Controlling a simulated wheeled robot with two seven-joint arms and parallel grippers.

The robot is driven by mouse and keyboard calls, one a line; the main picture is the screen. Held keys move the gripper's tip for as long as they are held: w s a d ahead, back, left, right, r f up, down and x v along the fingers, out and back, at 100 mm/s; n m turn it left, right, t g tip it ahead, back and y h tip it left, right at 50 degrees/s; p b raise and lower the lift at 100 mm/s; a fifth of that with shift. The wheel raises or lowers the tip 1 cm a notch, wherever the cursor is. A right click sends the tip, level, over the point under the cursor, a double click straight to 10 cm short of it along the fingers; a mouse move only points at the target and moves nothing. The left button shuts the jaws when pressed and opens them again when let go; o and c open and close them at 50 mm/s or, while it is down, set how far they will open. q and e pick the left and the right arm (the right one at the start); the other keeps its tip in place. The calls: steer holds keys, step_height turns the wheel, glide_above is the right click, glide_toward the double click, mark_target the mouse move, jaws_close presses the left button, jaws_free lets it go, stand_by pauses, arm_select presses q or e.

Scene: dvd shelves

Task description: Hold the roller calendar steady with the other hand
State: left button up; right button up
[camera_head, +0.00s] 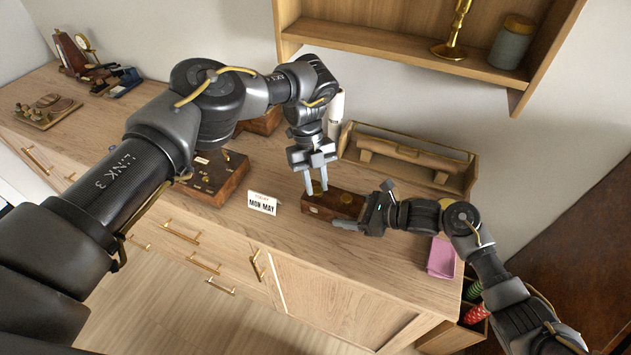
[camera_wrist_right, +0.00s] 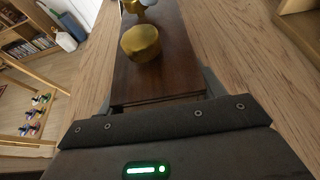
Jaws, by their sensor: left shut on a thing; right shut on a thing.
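The roller calendar (camera_head: 330,206) appears to be the dark wooden box with brass knobs on top, lying on the wooden cabinet top. My left gripper (camera_head: 317,188) points down from above and is shut on the brass knob (camera_head: 316,187) at its left end. My right gripper (camera_head: 356,218) is shut on the right end of the box, with a finger on either side. The right wrist view shows the box (camera_wrist_right: 165,80) between its fingers. A free brass knob (camera_wrist_right: 140,42) stands close to them, with another brass part beyond it.
A white "MON MAY" card (camera_head: 262,203) stands left of the box. A larger dark box (camera_head: 216,180) is further left. A wooden rack (camera_head: 410,160) stands behind, and a pink cloth (camera_head: 441,258) lies at the right. The cabinet's front edge is close.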

steer(key=shift+w, duration=0.1)
stand_by(0.3)
arm_select(q)
steer(key=o, duration=1)
steer(key=shift+r, duration=0.1)
steer(key=v, duration=1.1)
steer(key=shift+w+r, duration=0.2)
steer(key=shift+r, duration=0.15)
arm_select(e)
steer(key=o, duration=1.2)
steer(key=shift+o, duration=0.2)
